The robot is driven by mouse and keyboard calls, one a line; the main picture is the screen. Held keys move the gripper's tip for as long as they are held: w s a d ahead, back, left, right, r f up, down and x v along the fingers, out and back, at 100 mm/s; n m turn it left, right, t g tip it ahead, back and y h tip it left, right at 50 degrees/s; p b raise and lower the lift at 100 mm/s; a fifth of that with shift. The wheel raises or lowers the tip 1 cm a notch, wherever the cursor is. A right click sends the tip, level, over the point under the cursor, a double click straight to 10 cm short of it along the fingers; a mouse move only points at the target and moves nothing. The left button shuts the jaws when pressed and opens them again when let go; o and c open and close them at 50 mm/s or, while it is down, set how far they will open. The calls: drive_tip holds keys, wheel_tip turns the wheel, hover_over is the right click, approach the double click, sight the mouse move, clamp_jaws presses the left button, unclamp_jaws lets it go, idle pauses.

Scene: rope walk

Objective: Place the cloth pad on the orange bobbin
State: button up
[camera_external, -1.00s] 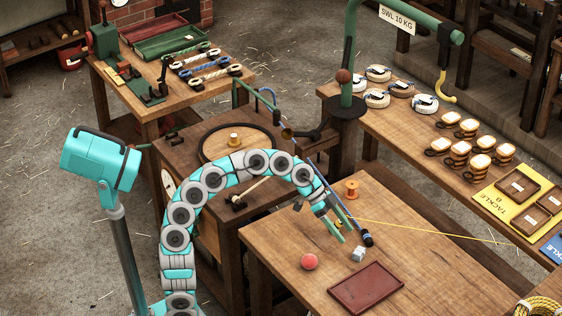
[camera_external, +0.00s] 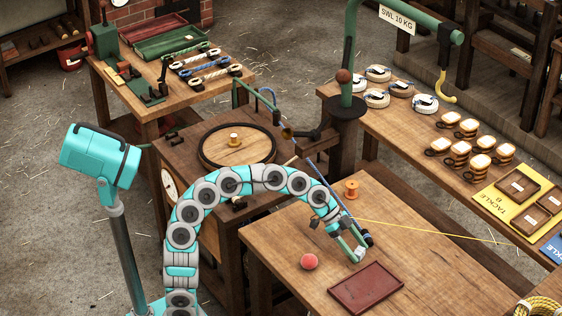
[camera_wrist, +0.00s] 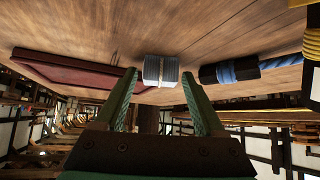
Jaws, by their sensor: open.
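The cloth pad (camera_external: 361,253) is a small pale grey-blue folded block on the wooden table, partly hidden by my fingers. It also shows in the wrist view (camera_wrist: 161,71), between and just beyond the fingertips. My gripper (camera_external: 354,254) is open at the pad, with one finger on each side in the wrist view (camera_wrist: 159,75). Whether the fingers touch it I cannot tell. The orange bobbin (camera_external: 351,189) stands upright near the table's far edge, behind my gripper, with nothing on top.
A red ball (camera_external: 309,262) lies left of the pad, and a dark red tray (camera_external: 345,300) lies in front. A blue rope with a black end (camera_wrist: 230,71) lies close right of the pad in the wrist view. A yellow line (camera_external: 430,229) runs right across the table.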

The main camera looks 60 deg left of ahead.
drive_tip(key=shift+c, duration=0.3)
clamp_jaws()
drive_tip(key=shift+r, duration=0.15)
